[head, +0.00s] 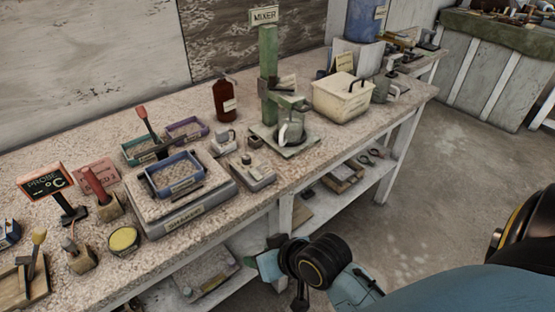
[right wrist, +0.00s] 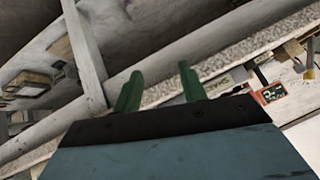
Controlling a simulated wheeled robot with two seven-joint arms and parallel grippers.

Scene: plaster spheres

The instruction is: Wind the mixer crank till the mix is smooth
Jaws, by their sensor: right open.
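The mixer (head: 268,62) stands on the bench, a green upright column with a MIXER sign (head: 264,15) on top. A dark arm-like part, perhaps the crank, juts from the column; I cannot make out its handle. A grey mug or pot (head: 291,131) sits on the mixer's base plate, and the mix inside is not visible. My right gripper shows in the right wrist view (right wrist: 160,88) with two green fingers apart and nothing between them. In the head view my right wrist is low, in front of the bench edge, well apart from the mixer. My left gripper is not in view.
The speckled bench (head: 237,222) holds a scale with a blue tray (head: 176,177), a brown bottle (head: 224,100), a cream lidded box (head: 342,97) and a probe display (head: 45,183). A lower shelf (head: 362,195) holds small items. The floor (head: 440,160) to the right is open.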

